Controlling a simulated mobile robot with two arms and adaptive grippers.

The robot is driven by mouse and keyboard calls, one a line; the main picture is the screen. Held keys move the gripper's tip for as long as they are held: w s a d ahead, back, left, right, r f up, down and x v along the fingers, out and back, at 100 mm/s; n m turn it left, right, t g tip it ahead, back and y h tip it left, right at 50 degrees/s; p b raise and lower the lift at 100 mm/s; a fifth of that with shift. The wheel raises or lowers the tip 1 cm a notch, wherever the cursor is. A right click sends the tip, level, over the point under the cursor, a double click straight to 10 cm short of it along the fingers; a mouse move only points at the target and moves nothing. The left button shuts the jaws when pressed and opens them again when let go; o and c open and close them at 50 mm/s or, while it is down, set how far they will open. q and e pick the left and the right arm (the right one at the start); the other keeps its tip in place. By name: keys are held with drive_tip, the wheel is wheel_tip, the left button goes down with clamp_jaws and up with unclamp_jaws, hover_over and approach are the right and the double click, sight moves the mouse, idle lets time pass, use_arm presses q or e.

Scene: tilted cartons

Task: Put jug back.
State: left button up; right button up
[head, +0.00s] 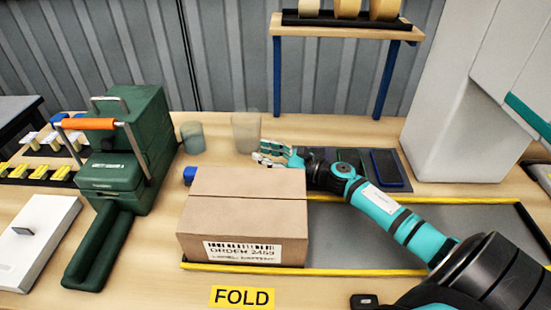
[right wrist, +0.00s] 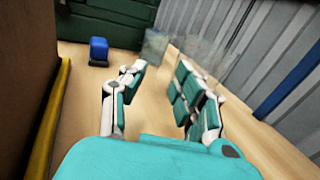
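A clear, translucent jug-like vessel (head: 246,132) stands upright on the table behind the carton. It also shows faintly in the right wrist view (right wrist: 205,52), partly behind the right-hand finger. A smaller grey-green translucent cup (head: 193,137) stands to its left and shows in the right wrist view (right wrist: 155,44). My right gripper (head: 272,156) reaches left behind the carton, just short of the clear vessel. In the right wrist view its fingers (right wrist: 160,85) are apart with nothing between them. I cannot see a handle on either vessel. My left gripper is not in view.
A closed carton (head: 248,215) stands in front of my right gripper, on a yellow-edged grey strip (head: 360,272). A green machine (head: 130,150) stands left. A raised shelf (head: 345,27) holds tape rolls behind.

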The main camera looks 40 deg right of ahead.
drive_tip(key=shift+v, duration=1.85)
